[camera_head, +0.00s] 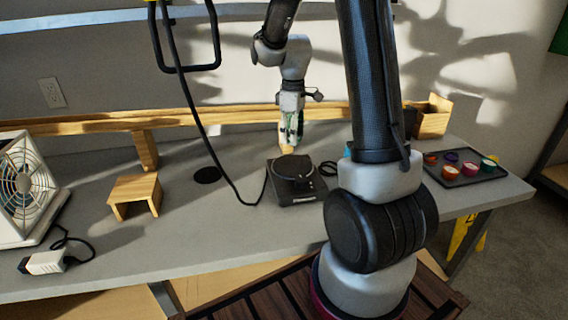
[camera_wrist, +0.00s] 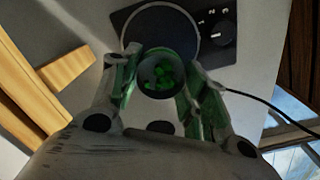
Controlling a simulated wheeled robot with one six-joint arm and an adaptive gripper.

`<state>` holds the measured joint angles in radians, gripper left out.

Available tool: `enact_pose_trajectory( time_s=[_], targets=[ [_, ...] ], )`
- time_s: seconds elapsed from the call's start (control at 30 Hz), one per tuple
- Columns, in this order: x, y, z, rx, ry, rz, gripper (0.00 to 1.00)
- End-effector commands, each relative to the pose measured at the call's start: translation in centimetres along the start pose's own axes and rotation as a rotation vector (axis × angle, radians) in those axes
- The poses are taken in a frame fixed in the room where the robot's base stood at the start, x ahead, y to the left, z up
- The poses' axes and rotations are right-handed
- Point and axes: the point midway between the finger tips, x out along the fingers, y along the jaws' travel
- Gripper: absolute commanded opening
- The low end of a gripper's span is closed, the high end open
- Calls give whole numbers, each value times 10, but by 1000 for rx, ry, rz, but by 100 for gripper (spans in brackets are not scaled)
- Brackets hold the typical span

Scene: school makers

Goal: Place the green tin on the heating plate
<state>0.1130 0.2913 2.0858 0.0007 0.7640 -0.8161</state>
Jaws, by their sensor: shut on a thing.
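The heating plate (camera_head: 294,187) is a black box with a round top, standing on the grey table. In the wrist view its dark round top (camera_wrist: 190,25) and control knob (camera_wrist: 221,33) show. My gripper (camera_head: 290,142) is just behind the plate in the head view. In the wrist view my gripper (camera_wrist: 158,85) is shut on the green tin (camera_wrist: 158,72), a round cup with green pieces inside. The tin's far rim overlaps the near edge of the plate's round top in that view. I cannot tell whether the tin touches anything below.
A black tray (camera_head: 466,172) with several coloured tins lies at the right. A wooden stand (camera_head: 134,194) and a white fan (camera_head: 22,190) are at the left. A black cable (camera_head: 222,165) hangs down beside the plate. A wooden box (camera_head: 432,118) stands at the back right.

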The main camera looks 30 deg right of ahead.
Motion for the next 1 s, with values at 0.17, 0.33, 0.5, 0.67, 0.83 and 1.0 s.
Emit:
enact_pose_trajectory(
  time_s=[0.17, 0.33, 0.5, 0.67, 0.83, 1.0],
  targets=[
    [36, -1, 1, 3, -3, -4, 23],
    [52, -1, 0, 2, -3, -3, 23],
    [75, -1, 0, 2, -3, -3, 23],
    [86, 0, 0, 1, -1, -1, 23],
    [86, 0, 0, 1, -1, -1, 23],
    [88, 0, 0, 1, -1, -1, 54]
  ],
)
